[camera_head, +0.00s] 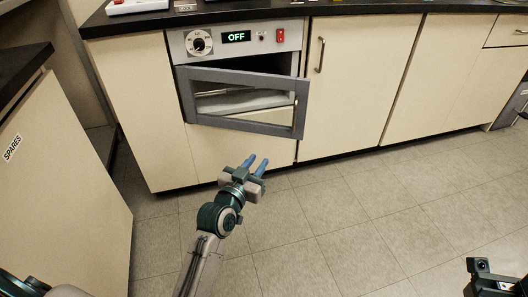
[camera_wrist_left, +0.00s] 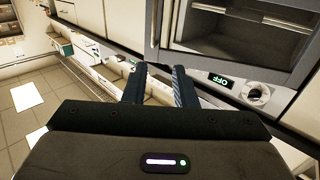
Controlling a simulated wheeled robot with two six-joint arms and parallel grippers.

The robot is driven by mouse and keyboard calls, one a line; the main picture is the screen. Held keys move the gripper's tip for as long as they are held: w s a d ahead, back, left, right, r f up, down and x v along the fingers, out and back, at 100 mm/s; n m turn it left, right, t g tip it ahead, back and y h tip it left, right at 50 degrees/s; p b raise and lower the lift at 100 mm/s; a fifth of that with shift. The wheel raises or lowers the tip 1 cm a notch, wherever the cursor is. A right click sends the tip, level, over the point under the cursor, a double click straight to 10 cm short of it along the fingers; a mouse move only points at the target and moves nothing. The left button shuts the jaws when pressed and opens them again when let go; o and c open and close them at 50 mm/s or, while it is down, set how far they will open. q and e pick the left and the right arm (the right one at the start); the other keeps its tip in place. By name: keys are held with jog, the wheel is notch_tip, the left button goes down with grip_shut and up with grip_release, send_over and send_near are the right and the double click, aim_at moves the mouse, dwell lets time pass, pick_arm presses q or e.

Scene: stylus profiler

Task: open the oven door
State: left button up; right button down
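The oven (camera_head: 281,62) is built into the cream cabinet under the counter, with its display reading OFF. Its grey-framed glass door (camera_head: 240,124) is ajar: the right side stands out from the housing, the left side stays close to it.
The dark counter (camera_head: 250,13) runs above the oven. A cream cabinet marked SPARES (camera_head: 60,180) stands at the left. A closed cabinet door (camera_head: 355,80) is right of the oven. The tiled floor (camera_head: 340,220) in front is clear.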

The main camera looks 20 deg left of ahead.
pick_arm(q)
jog(key=w+d+b, duration=0.1)
jog(key=w, duration=0.6)
jog(key=shift+w, duration=0.3)
jog(key=shift+c, duration=0.3)
grip_shut()
dwell(0.7)
jog(key=shift+o, duration=0.3)
grip_release()
jog(key=s+a+p, duration=0.1)
jog(key=s, duration=0.9)
jog(key=shift+s+a+p, duration=0.2)
jog(key=shift+s+p, duration=0.15)
jog(key=shift+s, duration=0.05)
